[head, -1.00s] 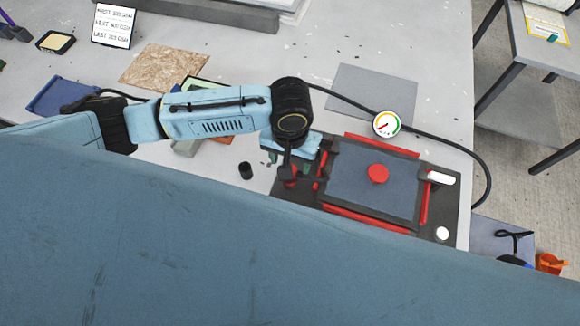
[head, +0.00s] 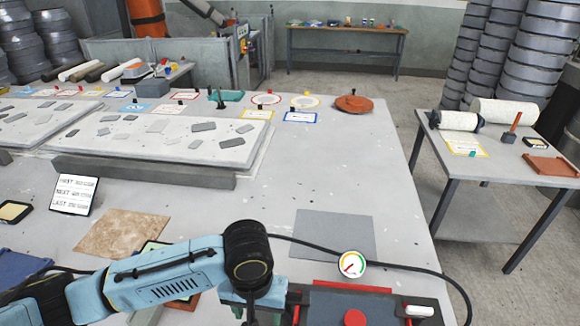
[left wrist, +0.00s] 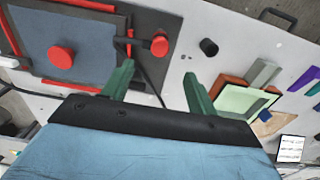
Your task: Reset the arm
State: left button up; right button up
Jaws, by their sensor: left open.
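My left arm reaches in from the lower left in the head view. My left gripper (left wrist: 157,78) shows in the left wrist view with its two green fingers spread apart and nothing between them. It hangs over the bench beside a dark flat fixture with red edge bars (head: 352,286). A red knob (head: 355,318) stands on its blue-grey plate, and it also shows in the left wrist view (left wrist: 61,57). In the head view the fingertips and most of the fixture are cut off by the bottom edge. My right gripper is in neither view.
A round gauge (head: 352,264) stands behind the fixture, with a black hose running past. A grey sheet (head: 335,234), a chipboard square (head: 122,233) and a sign card (head: 74,194) lie or stand behind my arm. A small black cylinder (left wrist: 208,47) stands near the gripper.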

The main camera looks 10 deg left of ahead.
pick_arm(q)
jog(key=s+d+m+t+h, duration=0.1)
jog(key=s+d+m+h, duration=0.15)
jog(key=s+d, duration=0.2)
jog(key=s+a+f+n+t+y, duration=0.1)
jog(key=s+a, duration=0.4)
jog(key=a, duration=0.3)
jog(key=s+a+f+t+y, duration=0.15)
jog(key=s+a, duration=0.25)
jog(key=a, duration=0.5)
notch_tip(320, 180, down, 31)
jog(key=s+g+b, duration=0.1)
jog(key=s+b, duration=0.1)
jog(key=b, duration=0.4)
jog(key=s+a+f+b, duration=0.1)
jog(key=s+f+b, duration=0.1)
jog(key=s+f, duration=0.6)
jog(key=s+a+f+g+b, duration=0.1)
jog(key=s+f+b, duration=0.2)
jog(key=s+f, duration=0.5)
notch_tip(320, 180, down, 5)
jog(key=shift+s+a+r, duration=0.15)
jog(key=shift+a+r, duration=0.05)
jog(key=shift+m+g, duration=0.25)
